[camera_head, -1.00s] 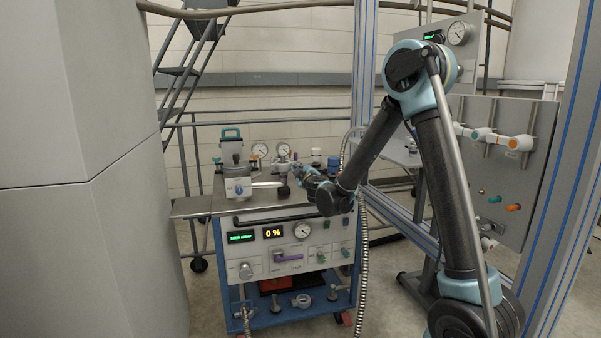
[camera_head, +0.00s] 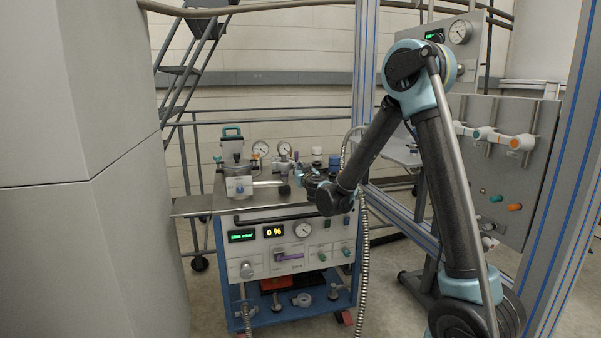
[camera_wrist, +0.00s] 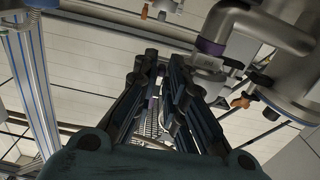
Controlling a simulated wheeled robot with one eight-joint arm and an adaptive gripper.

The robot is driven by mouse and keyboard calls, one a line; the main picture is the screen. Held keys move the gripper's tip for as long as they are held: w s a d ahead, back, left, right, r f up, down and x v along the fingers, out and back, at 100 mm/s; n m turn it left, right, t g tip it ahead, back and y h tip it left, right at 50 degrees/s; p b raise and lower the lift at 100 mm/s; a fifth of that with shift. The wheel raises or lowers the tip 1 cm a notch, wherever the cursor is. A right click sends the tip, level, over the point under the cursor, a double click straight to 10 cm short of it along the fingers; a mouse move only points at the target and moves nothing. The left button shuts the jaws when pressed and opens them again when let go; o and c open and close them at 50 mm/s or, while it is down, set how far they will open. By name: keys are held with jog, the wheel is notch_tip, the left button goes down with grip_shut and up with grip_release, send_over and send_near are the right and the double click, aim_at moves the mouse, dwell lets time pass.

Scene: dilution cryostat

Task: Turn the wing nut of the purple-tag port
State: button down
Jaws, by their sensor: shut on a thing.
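In the wrist view my gripper (camera_wrist: 160,78) has its two dark fingers closed in, with a narrow gap between them. A small purple piece (camera_wrist: 152,100) shows in that gap, largely hidden by the fingers; I take it for the purple-tag wing nut, but its wings cannot be made out. In the head view my gripper (camera_head: 298,172) is over the right part of the cart's top, near the small gauges. It is small and partly hidden by my own wrist there.
A blue-framed pump cart (camera_head: 285,215) carries gauges (camera_head: 260,149) and a can-shaped vessel (camera_head: 232,150). In the wrist view a metal pipe with a purple band (camera_wrist: 209,47) and an orange wing nut (camera_wrist: 241,101) are close on the right. A metal frame post (camera_head: 365,90) stands behind my arm.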

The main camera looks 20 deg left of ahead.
jog(key=shift+d+m, duration=0.1)
jog(key=shift+m, duration=2.1)
jog(key=c, duration=1.8)
grip_release()
jog(key=shift+v, duration=3.95)
